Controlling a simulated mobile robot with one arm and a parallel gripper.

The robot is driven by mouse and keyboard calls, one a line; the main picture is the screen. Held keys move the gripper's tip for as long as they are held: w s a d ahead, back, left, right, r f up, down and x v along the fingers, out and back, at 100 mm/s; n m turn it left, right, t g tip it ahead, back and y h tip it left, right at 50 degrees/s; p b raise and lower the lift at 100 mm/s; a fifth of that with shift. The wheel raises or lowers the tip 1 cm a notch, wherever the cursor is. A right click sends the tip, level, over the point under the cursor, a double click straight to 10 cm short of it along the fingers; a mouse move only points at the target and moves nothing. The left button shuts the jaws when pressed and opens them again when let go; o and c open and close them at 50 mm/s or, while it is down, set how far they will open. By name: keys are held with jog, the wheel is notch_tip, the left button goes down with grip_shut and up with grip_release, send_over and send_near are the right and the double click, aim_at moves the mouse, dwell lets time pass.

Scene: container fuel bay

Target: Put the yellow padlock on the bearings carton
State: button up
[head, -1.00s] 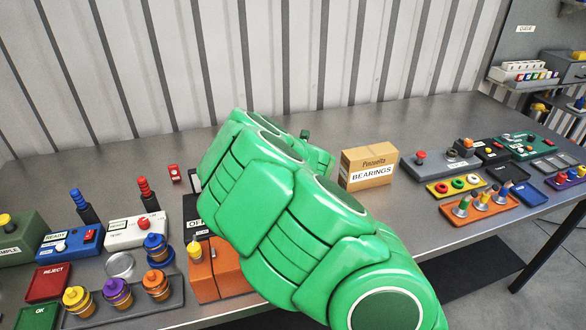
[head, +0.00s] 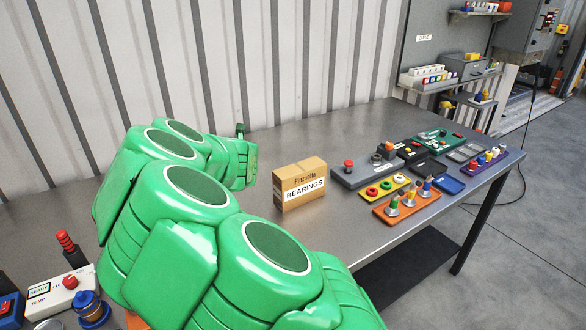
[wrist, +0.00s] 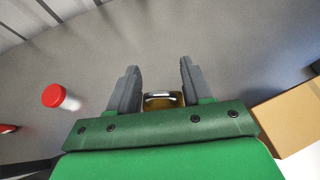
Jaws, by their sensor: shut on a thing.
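The bearings carton (head: 290,180) is a brown box standing upright on the metal bench, with its white label facing me. In the wrist view its edge (wrist: 292,115) shows at the right. The yellow padlock (wrist: 162,100) shows in the wrist view between the grey fingers, its silver shackle visible and its lower part hidden by my gripper body. My gripper (wrist: 158,85) is shut on it, to the left of the carton and apart from it. In the head view my green arm hides the padlock, and only the gripper's end shows left of the carton.
A red-capped white item (wrist: 60,97) stands on the bench in the wrist view. Right of the carton are a grey control box (head: 365,172), a yellow tray (head: 380,190) and an orange tray (head: 407,203). The bench behind the carton is clear.

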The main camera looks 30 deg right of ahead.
jog(key=s+d+r+m+g+h, duration=0.45)
jog(key=s+d+r+m, duration=0.2)
jog(key=s, duration=0.35)
jog(key=s+d+r+m+g+h, duration=0.4)
jog(key=s+d+r+m+g, duration=0.25)
jog(key=s, duration=0.35)
send_over(304, 165)
jog(key=s, duration=0.2)
jog(key=shift+m, duration=0.4)
jog(key=f, duration=0.7)
jog(key=shift+w+a+f, duration=0.25)
jog(key=shift+a+f, duration=0.05)
jog(key=shift+f, duration=0.05)
jog(key=shift+w+d+f+t, duration=0.2)
jog(key=shift+w+f, duration=0.15)
jog(key=shift+f, duration=0.15)
jog(key=shift+w+d+f+t, duration=0.1)
jog(key=shift+w+d+f, duration=0.05)
jog(key=shift+w+f, duration=0.25)
jog(key=shift+s+f, duration=0.1)
jog(key=shift+f, duration=1.35)
jog(key=shift+f, duration=0.1)
jog(key=o, duration=1.1)
